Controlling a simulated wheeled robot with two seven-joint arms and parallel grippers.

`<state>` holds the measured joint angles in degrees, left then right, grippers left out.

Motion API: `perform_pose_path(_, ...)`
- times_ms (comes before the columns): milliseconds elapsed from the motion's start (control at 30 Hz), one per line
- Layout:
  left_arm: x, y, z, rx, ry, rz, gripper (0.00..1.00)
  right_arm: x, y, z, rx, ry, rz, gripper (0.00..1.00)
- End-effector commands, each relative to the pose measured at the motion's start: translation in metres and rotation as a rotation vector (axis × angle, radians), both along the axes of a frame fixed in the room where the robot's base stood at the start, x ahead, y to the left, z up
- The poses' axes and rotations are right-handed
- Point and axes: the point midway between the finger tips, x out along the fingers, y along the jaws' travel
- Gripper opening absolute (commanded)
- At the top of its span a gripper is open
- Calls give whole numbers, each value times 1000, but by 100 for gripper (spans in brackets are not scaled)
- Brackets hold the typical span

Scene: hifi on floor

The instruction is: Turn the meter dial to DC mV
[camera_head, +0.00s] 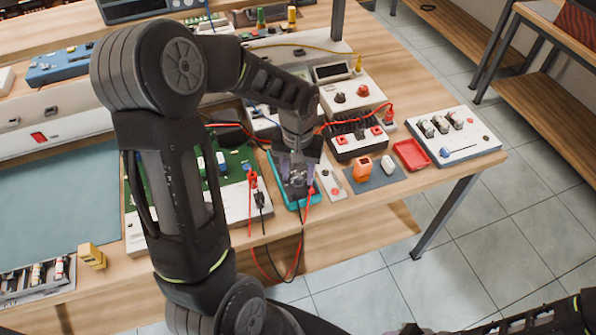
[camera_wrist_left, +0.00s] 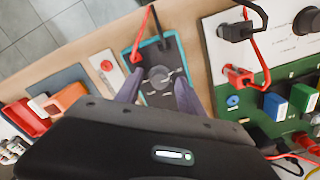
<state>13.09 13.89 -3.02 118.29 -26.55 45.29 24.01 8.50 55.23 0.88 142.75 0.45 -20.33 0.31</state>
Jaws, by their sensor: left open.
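The meter is a teal-edged handheld unit with a dark face, lying on the bench below my left gripper; its edge shows in the head view (camera_head: 301,203). Its round grey dial (camera_wrist_left: 158,76) shows in the wrist view, with markings around it too small to read. My left gripper (camera_head: 292,172) is open above the meter. In the wrist view its two purple-grey fingers (camera_wrist_left: 158,92) stand on either side of the dial, with a gap between them. I cannot tell whether they touch it. Red and black leads plug into the meter's end.
A green circuit board (camera_head: 235,167) with red and black plugs lies left of the meter. An orange block (camera_head: 362,169), a red tray (camera_head: 411,155) and a white switch panel (camera_head: 456,138) stand to the right. Loose leads hang over the bench's front edge.

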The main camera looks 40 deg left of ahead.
Motion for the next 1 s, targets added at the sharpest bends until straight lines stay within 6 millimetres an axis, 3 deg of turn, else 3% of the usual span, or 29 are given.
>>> perform_pose_path(167, 0, 0, 0, 0, 0, 0, 46, 0, 0, 0, 0, 0, 0, 36)
perform_pose_path(733, 0, 0, 0, 0, 0, 0, 0, 0, 0, 0, 0, 0, 0, 36)
perform_pose_path(1000, 0, 0, 0, 0, 0, -1, 0, 0, 0, 0, 0, 0, 0, 36)
